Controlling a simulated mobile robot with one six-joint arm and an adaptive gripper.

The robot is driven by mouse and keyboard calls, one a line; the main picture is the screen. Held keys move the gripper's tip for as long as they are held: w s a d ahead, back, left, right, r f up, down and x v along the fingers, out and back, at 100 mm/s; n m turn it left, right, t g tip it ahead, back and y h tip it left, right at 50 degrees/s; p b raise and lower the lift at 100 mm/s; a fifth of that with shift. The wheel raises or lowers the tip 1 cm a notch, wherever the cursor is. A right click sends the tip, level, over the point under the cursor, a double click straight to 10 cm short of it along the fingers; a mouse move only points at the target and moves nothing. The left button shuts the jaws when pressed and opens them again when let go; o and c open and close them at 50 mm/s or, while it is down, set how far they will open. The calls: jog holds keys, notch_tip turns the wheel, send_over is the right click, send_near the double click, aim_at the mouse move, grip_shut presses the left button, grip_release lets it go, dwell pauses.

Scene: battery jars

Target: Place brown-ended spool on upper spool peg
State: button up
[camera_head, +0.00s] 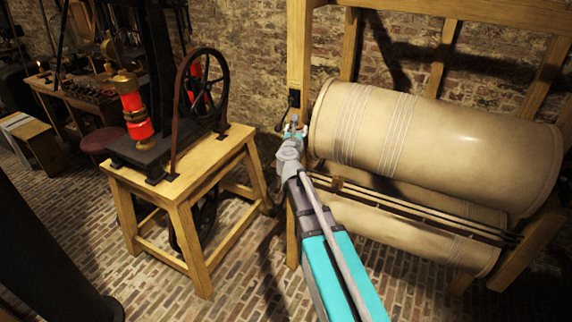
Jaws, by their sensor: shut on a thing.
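My gripper (295,128) is small in the picture, at the end of my grey and teal arm, in front of the wooden post of the roller frame. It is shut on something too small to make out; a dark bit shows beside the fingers. A red spool-like cylinder (136,116) with a brass-brown upper end stands tilted on the machine's black base. A second red piece (194,72) shows behind the spoked wheel. I cannot tell which one is the brown-ended spool, and I cannot make out the upper spool peg.
The machine with a black wheel (203,82) stands on a wooden table (178,180) at left. Large tan rollers (440,140) in a wooden frame fill the right. A dark fitting (294,98) sits on the post. Brick floor (130,285) is clear in front of the table.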

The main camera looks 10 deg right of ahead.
jog(key=w+d+f+b, duration=0.1)
jog(key=d+f+b, duration=0.3)
jog(key=f+b, duration=0.2)
jog(key=shift+w+f+b, duration=0.25)
jog(key=shift+f+b, duration=0.15)
jog(key=shift+f, duration=0.2)
jog(key=w+a+f+b, duration=0.1)
jog(key=w+f+b, duration=0.1)
jog(key=w, duration=0.1)
jog(key=w+a+f+b, duration=0.2)
jog(key=w+f+b, duration=0.1)
jog(key=w, duration=0.1)
jog(key=w+a+f+b, duration=0.2)
jog(key=w+f+b, duration=0.1)
jog(key=w, duration=0.1)
jog(key=shift+w+f, duration=0.15)
jog(key=shift+f, duration=0.05)
jog(key=shift+w+a+f+b, duration=0.15)
jog(key=shift+w+f+b, duration=0.2)
jog(key=shift+b, duration=0.15)
jog(key=shift+w+a+f+b, duration=0.15)
jog(key=shift+w+f+b, duration=0.2)
jog(key=shift+f+b, duration=1.6)
jog(key=shift+b, duration=0.05)
